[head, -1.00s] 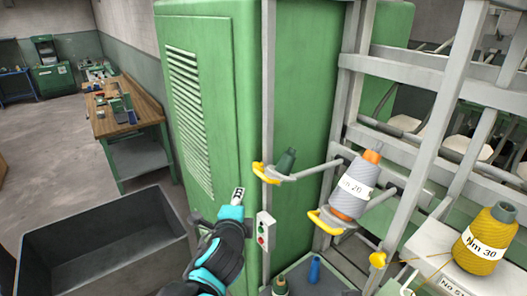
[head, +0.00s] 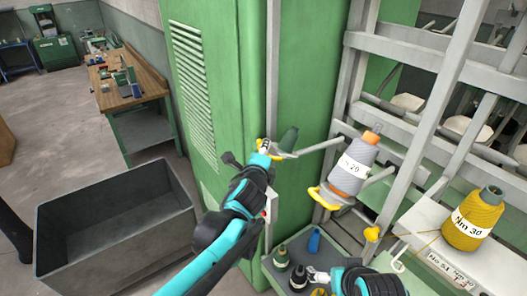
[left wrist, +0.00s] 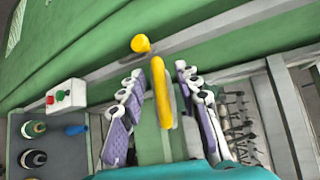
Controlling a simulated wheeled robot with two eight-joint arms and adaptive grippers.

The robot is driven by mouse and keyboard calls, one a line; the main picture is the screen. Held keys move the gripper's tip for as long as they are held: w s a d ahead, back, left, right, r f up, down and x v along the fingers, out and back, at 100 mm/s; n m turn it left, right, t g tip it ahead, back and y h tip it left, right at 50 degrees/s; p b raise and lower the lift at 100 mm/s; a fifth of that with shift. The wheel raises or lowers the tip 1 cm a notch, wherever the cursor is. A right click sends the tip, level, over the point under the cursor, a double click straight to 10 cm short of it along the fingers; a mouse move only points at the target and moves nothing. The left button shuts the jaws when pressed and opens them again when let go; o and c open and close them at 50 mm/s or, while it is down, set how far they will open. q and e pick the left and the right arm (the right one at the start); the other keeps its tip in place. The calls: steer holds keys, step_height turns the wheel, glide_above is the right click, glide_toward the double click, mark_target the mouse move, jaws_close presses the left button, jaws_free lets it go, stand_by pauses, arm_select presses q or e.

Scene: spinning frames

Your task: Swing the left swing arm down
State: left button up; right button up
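In the left wrist view the yellow handle (left wrist: 162,95) lies between the two spread finger pads of the left gripper (left wrist: 160,77), with gaps visible on both sides. My right gripper (head: 318,275) is low in the head view beside the bobbin tray; its finger opening is too small to judge.
A second swing arm with a yellow handle (head: 325,198) carries a grey "20" cone (head: 355,165) to the right. A yellow "Nm 30" cone (head: 468,222) stands farther right. A tray (head: 338,243) with several bobbins lies below. A dark bin (head: 75,245) stands left.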

arm_select(q)
jaws_close()
step_height(320, 180, down, 20)
steer(key=b, duration=1.5)
steer(key=shift+s+f+b, duration=0.15)
steer(key=shift+f+b, duration=0.1)
steer(key=shift+b, duration=0.05)
steer(key=shift+c, duration=1)
jaws_free()
steer(key=shift+o, duration=1)
steer(key=shift+a, duration=0.1)
